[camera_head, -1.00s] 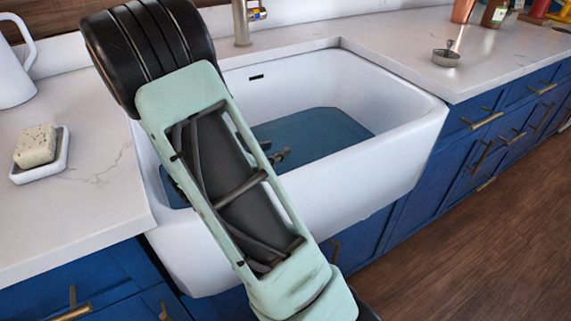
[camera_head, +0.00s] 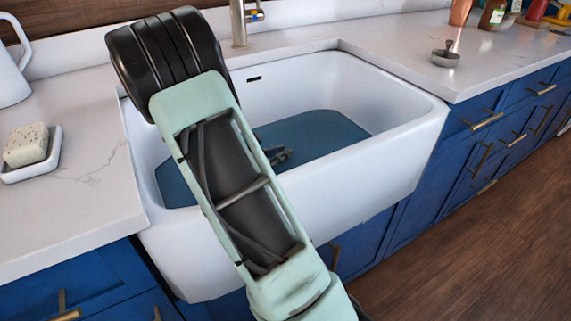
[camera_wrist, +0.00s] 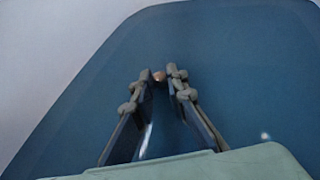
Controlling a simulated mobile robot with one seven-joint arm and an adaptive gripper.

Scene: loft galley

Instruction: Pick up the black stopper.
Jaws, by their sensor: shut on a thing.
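My gripper (camera_wrist: 163,84) is low in the white sink (camera_head: 405,120), inside the blue water area, and its fingers also show past my arm in the head view (camera_head: 279,155). In the wrist view the two fingers point away with only a narrow gap at their tips. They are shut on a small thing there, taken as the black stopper. Its shape and colour are hard to make out, as the fingers and the dim blue water hide most of it. A small coppery spot shows between the tips.
The sink walls surround my gripper. A tap (camera_head: 240,22) stands behind the sink. A soap bar (camera_head: 27,145) in a white dish and a white jug (camera_head: 10,70) are on the left counter. A small metal strainer-like item (camera_head: 445,57) sits on the right counter.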

